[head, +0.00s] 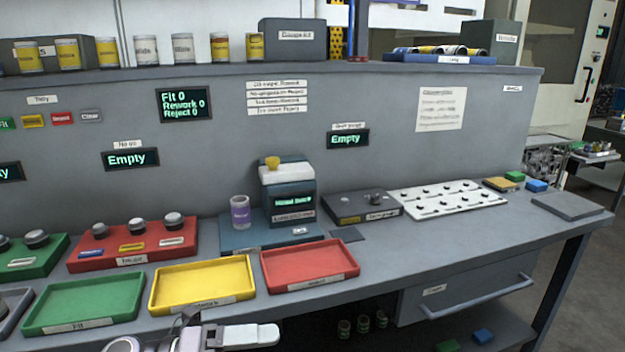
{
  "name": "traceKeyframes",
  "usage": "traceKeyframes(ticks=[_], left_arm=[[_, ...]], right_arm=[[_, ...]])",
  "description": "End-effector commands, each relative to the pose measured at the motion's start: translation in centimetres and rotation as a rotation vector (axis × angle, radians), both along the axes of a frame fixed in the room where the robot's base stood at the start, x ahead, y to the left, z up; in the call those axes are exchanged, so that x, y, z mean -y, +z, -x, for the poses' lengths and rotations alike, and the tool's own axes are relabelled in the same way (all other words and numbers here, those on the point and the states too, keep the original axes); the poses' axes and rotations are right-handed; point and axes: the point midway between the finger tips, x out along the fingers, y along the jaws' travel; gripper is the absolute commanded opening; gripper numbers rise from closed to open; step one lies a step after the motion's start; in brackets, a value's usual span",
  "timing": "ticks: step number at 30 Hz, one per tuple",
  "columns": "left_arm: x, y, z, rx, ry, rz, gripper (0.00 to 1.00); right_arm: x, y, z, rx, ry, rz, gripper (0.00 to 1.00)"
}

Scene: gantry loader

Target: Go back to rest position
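Part of my own white arm (240,336) shows at the bottom edge, left of the middle, in front of the bench. A small dark piece rises from it in front of the yellow tray. I take it for my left arm, but its fingertips are not clear. I cannot tell if that gripper is open or shut. No held thing shows there. My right gripper is not in view.
The grey bench (460,238) carries a green tray (85,302), a yellow tray (203,283) and a red tray (310,265) along its front. The bench's right front is clear.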

Motion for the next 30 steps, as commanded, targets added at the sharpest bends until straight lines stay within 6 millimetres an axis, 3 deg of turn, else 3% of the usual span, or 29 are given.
traceKeyframes(ticks=[4, 8, 14, 17, 21, 24, 30], left_arm=[[0.1, 0.1, -0.1, -0.232, 0.205, 0.267, 0.82], [-1.6, -1.4, -0.5, -0.462, 0.409, 0.462, 0.82], [-5.9, -7.1, 0.6, -0.861, 0.750, 0.691, 0.82], [-8.1, -11.2, 2.7, -1.078, 0.927, 0.775, 0.82], [-10.7, -16.7, 7.2, -1.365, 1.152, 0.854, 0.82], [-11.7, -19.5, 10.6, -1.526, 1.271, 0.883, 0.82], [-12.6, -22.0, 14.2, -1.687, 1.386, 0.903, 0.82]], right_arm=[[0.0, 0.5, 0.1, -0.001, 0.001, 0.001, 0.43], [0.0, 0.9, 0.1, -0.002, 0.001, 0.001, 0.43], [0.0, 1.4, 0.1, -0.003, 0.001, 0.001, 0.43], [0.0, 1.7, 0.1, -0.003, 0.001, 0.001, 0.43], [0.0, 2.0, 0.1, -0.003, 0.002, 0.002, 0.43], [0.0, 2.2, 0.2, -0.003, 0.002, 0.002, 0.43], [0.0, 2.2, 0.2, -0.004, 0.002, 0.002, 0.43]])
